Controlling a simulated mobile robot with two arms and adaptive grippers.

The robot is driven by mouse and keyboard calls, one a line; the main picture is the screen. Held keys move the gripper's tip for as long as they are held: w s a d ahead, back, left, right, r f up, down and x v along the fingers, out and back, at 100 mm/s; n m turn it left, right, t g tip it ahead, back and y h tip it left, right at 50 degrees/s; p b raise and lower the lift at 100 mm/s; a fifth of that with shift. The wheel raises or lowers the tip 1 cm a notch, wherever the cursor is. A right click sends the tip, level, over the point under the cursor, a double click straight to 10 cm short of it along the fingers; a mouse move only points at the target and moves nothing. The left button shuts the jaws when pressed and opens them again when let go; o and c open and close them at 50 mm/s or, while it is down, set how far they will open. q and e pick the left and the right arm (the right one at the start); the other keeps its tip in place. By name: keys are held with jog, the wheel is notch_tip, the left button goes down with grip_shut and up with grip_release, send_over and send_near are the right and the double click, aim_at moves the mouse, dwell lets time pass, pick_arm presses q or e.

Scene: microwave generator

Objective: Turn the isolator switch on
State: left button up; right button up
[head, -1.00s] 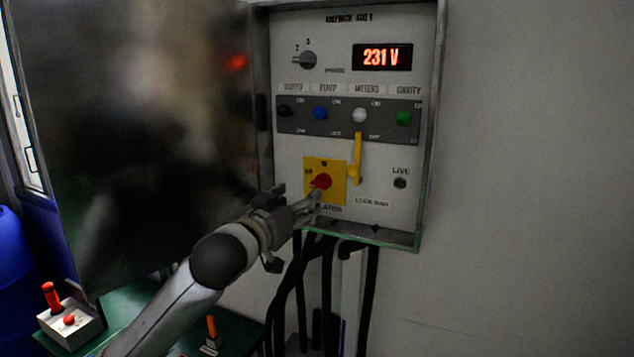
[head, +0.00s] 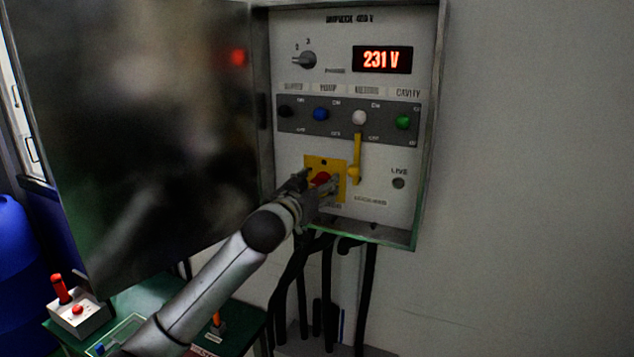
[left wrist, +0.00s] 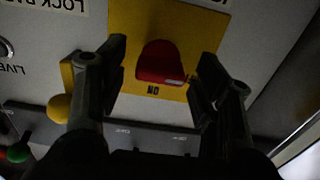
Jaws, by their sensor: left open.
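The isolator switch is a red knob (head: 321,179) on a yellow plate (head: 340,166), low on the grey control panel. In the left wrist view the red knob (left wrist: 161,63) sits between my open fingers, with a gap on each side, and the word ON shows on the yellow plate (left wrist: 205,30) beside it. My left gripper (head: 321,184) is at the plate, open, one finger to each side of the knob; it also shows in the left wrist view (left wrist: 160,75). It partly hides the knob and plate in the head view. My right gripper is not in view.
A yellow lever (head: 357,158) hangs just right of the plate. Above are a row of coloured toggles (head: 320,114) and a display (head: 382,59) reading 231 V. The open cabinet door (head: 160,130) stands left. Black cables (head: 328,290) hang below.

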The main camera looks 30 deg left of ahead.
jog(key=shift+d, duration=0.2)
pick_arm(q)
jog(key=shift+c, duration=1)
jog(key=c, duration=0.8)
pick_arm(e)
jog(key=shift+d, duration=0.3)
